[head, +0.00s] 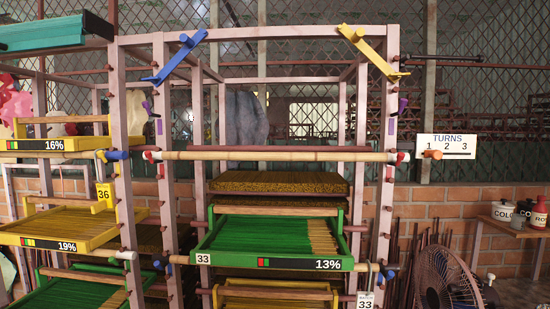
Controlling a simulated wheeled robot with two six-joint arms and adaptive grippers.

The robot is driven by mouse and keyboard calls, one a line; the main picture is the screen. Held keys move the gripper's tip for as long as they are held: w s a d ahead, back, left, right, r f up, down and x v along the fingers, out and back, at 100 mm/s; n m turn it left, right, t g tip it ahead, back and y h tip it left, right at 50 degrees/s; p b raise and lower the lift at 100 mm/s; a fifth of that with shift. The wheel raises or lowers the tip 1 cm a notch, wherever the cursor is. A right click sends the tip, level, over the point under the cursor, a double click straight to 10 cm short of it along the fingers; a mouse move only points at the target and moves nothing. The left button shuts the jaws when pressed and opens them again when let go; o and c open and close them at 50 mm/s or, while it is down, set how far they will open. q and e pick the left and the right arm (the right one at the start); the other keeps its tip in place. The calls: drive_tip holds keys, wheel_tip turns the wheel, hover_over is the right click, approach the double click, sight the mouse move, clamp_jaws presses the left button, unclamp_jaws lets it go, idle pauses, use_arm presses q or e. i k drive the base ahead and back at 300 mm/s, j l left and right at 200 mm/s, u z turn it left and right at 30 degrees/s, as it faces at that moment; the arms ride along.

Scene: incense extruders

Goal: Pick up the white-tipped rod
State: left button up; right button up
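A long bamboo-coloured rod (270,155) lies level across the front of the middle rack. Its two ends show small red and white parts, at the left post and the right post. Another rod end with a white tip (127,255) shows at the lower left, beside the left post of the middle rack. I cannot tell which of these is the white-tipped rod. Neither of my grippers is in view.
The pink rack (387,150) holds a green tray (325,264) of sticks marked 13%. Yellow trays (75,228) stand at left. Blue (175,57) and yellow (372,52) brackets sit on top. A fan (448,285) and lidded pots (540,212) are at right.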

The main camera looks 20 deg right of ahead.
sight(201, 156)
drive_tip(key=z, duration=1.2)
drive_tip(key=k+z, duration=0.5)
drive_tip(key=k+j, duration=0.05)
